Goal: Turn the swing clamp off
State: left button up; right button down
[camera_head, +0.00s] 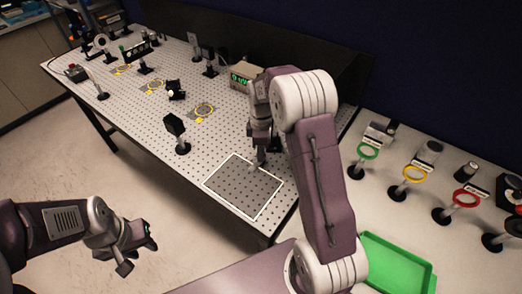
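My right gripper (259,165) points down, low over the perforated table, at the upper edge of a white-outlined grey square (245,188). It is small and partly covered by my own wrist, so I cannot tell whether its fingers are apart or hold something. I cannot clearly pick out the swing clamp; my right arm hides part of the table around and behind the gripper. A dark piece (277,144) shows just right of the gripper, mostly hidden. My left gripper (140,253) hangs over the floor, away from the table; its finger opening is unclear.
The perforated table (225,135) carries a black square mount (175,125), several yellow rings (203,109) and a box with a green display (243,76). On the right surface stand green (368,151), yellow (414,173) and red (466,198) rings, plus a green tray (398,262).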

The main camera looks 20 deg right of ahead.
jog(key=shift+r, duration=0.1)
jog(key=shift+r+n+p, duration=0.1)
jog(key=shift+n+p, duration=0.75)
jog(key=shift+n, duration=0.45)
jog(key=n+p, duration=0.2)
jog(key=n, duration=0.2)
jog(key=shift+w, duration=0.1)
jog(key=n+p, duration=0.1)
jog(key=n, duration=0.4)
jog(key=shift+p, duration=0.3)
jog(key=shift+n+p, duration=0.45)
jog(key=shift+n, duration=1.45)
jog(key=shift+w, duration=0.1)
jog(key=c, duration=1.4)
grip_release()
jog(key=o, duration=0.3)
